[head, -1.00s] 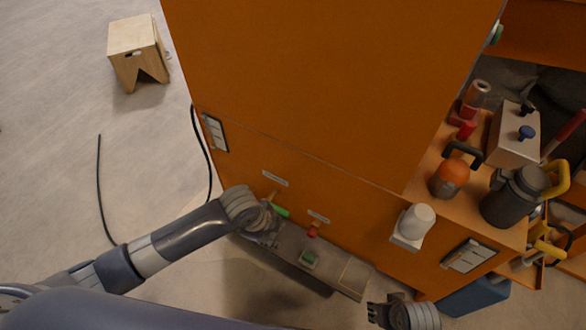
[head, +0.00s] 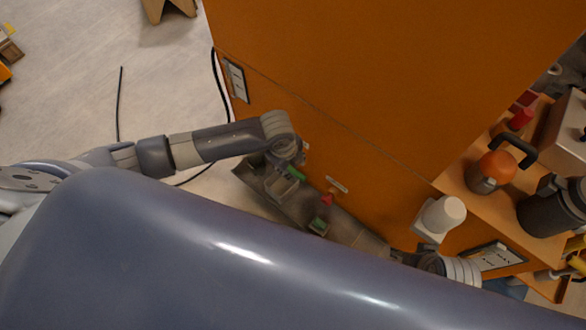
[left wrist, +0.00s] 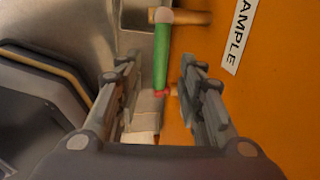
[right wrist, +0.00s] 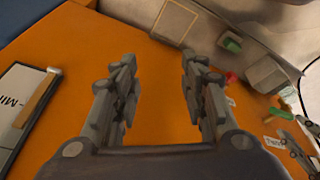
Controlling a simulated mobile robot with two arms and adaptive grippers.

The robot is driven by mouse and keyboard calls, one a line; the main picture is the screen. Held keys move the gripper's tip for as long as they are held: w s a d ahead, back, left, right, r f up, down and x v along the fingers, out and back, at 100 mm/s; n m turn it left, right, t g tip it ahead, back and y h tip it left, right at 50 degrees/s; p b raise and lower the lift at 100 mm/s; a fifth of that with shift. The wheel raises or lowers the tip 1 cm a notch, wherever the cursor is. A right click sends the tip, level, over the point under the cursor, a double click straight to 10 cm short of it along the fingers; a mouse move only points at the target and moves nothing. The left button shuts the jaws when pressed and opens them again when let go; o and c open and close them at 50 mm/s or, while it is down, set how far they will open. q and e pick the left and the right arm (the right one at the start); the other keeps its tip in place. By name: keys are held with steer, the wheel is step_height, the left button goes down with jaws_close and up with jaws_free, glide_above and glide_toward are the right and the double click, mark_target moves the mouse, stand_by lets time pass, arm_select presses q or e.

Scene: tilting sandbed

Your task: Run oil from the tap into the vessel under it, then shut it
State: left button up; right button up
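A tap with a green lever (head: 297,173) sticks out of the front of the orange cabinet. My left gripper (head: 285,170) is at it. In the left wrist view the green lever (left wrist: 161,58) lies ahead between the spread fingers of my left gripper (left wrist: 160,85), with no contact visible. A tan spout or stem (left wrist: 190,18) meets its upper end. A second, red-handled tap (head: 327,198) is to the right. A grey box-like vessel (right wrist: 268,75) stands near the green lever; its contents are hidden. My right gripper (right wrist: 160,85) is open and empty, facing the cabinet.
A grey shelf (head: 350,233) runs along the cabinet's foot, with a green block (head: 318,226) on it. A white cup-like thing (head: 444,214) sits on a bracket to the right. Black cable lies on the floor.

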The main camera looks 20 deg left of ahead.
mark_target(293, 170)
arm_select(q)
steer(key=shift+w+d+f+b, duration=0.1)
steer(key=shift+w+f+b, duration=0.1)
steer(key=shift+f, duration=0.5)
steer(key=shift+w+f+b, duration=0.1)
steer(key=shift+f+b, duration=0.1)
steer(key=shift+f, duration=0.5)
steer(key=shift+w+d+f+b, duration=0.1)
steer(key=shift+f+b, duration=0.1)
steer(key=shift+f, duration=0.5)
arm_select(e)
steer(key=shift+v, duration=2.65)
steer(key=shift+w+d, duration=0.1)
arm_select(q)
jaws_close()
